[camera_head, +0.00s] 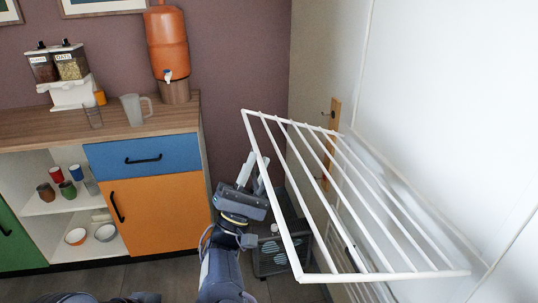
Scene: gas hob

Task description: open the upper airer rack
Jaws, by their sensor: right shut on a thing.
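The upper airer rack (275,199) is a white frame with several thin bars, on the right wall. It stands out from the wall at an angle, with its outer bar on the left, well away from the wall. My right gripper (257,168) reaches up from the bottom and is shut on the rack's outer bar. The gripper body and bar hide part of the grip. My left gripper is not in view.
A wooden wall mount (332,135) is behind the rack. A dark crate-like stand (275,258) is on the floor below. A cabinet with a blue drawer (143,157) and an orange door (160,215) stands left; its worktop holds an orange dispenser (168,42) and a jug (133,109).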

